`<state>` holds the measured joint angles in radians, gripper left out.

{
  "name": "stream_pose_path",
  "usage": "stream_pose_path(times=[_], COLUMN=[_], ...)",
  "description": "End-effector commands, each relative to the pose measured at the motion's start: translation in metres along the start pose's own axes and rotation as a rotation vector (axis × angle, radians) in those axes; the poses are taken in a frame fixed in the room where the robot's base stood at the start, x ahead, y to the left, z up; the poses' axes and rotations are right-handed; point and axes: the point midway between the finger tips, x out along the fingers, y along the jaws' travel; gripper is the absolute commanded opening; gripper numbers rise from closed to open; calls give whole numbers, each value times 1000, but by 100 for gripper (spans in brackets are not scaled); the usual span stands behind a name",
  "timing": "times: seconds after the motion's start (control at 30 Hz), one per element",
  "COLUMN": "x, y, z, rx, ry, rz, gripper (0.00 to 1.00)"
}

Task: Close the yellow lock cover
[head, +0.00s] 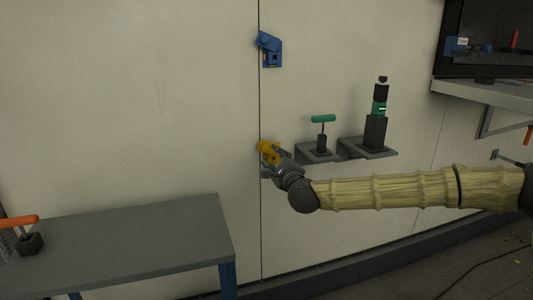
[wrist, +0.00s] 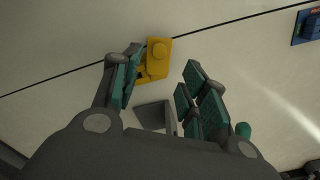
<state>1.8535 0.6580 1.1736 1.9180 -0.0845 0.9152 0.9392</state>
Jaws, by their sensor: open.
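The yellow lock cover (head: 266,147) is on the white wall at the vertical seam, low in the middle of the head view. In the wrist view the yellow lock cover (wrist: 158,58) lies just past my left finger, close to it. I cannot tell whether they touch. A grey box-like part (wrist: 153,115) shows below it between my fingers. My gripper (head: 275,163) is in front of the lock, its fingers apart, with nothing held in the wrist view (wrist: 160,85). In the head view my gripper hides the lower part of the lock.
A blue lock (head: 271,50) is higher on the same seam. To the right, small grey shelves hold a green-handled tool (head: 322,132) and a dark device with a green light (head: 377,120). A grey table (head: 130,240) stands lower left. The wall left of the seam is clear.

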Motion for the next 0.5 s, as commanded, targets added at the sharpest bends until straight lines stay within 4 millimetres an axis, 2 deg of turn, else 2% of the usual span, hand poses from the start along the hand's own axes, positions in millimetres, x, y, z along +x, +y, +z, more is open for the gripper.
stream_pose_path(times=[0.3, 0.5], x=[52, 76], y=[1, 2], z=[0, 0], rx=[-1, -1], ry=[0, 0], rz=[1, 2], gripper=[44, 44])
